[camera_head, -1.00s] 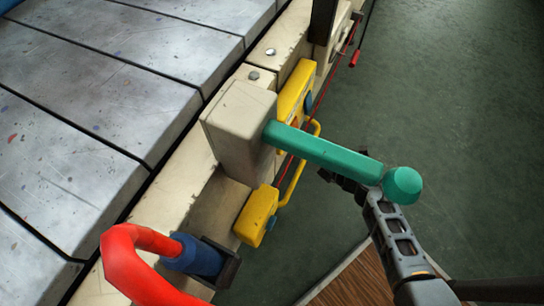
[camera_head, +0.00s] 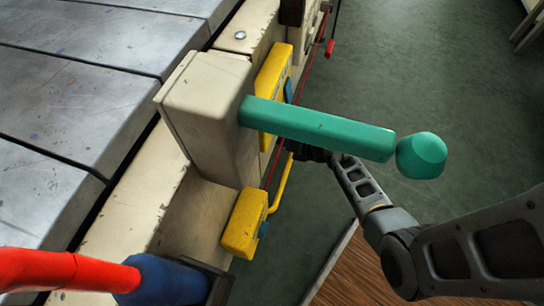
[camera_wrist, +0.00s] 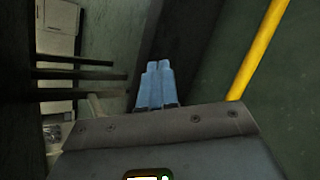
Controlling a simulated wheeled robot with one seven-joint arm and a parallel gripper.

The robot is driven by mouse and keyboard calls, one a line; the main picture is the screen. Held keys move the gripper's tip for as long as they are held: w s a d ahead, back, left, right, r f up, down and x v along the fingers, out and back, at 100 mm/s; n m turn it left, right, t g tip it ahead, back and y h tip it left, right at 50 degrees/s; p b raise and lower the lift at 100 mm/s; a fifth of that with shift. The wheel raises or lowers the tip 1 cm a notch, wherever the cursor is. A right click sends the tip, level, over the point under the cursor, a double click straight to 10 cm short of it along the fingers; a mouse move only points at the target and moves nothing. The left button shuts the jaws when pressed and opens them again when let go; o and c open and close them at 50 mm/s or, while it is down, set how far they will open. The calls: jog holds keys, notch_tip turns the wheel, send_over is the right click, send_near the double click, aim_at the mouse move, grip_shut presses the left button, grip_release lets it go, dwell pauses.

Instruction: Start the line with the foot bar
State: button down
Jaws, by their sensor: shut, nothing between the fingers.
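A yellow bar (camera_head: 283,182) runs along the side of the conveyor, below the green handle; it looks like the foot bar. Its lower end meets a yellow housing (camera_head: 244,224), and its upper part is hidden behind the green handle. My gripper (camera_wrist: 157,68) is shut and empty, its pale blue fingers together in the wrist view. There the yellow bar (camera_wrist: 262,48) slants past on the right, apart from the fingers. In the head view my gripper is mostly hidden beneath the green handle, close to the bar; I cannot tell whether they touch.
The green handle (camera_head: 318,128) juts from a cream box (camera_head: 208,108) over my arm. A red cord (camera_head: 311,67) runs along the conveyor side. A red and blue handle (camera_head: 168,281) is at lower left. Dark bars (camera_wrist: 75,75) show left in the wrist view. Green floor (camera_head: 430,80) is open at right.

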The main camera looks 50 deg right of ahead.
notch_tip(320, 180, down, 8)
jog(key=w+b, duration=0.2)
jog(key=b, duration=0.6)
jog(key=shift+a+f, duration=0.2)
jog(key=shift+a, duration=0.15)
dwell(1.4)
jog(key=shift+f, duration=0.35)
jog(key=shift+w+a+f, duration=0.1)
jog(key=shift+w+f, duration=0.15)
jog(key=shift+f, duration=0.65)
jog(key=shift+w+a+f, duration=0.1)
jog(key=shift+w+f, duration=0.15)
jog(key=shift+f, duration=0.6)
dwell(2.5)
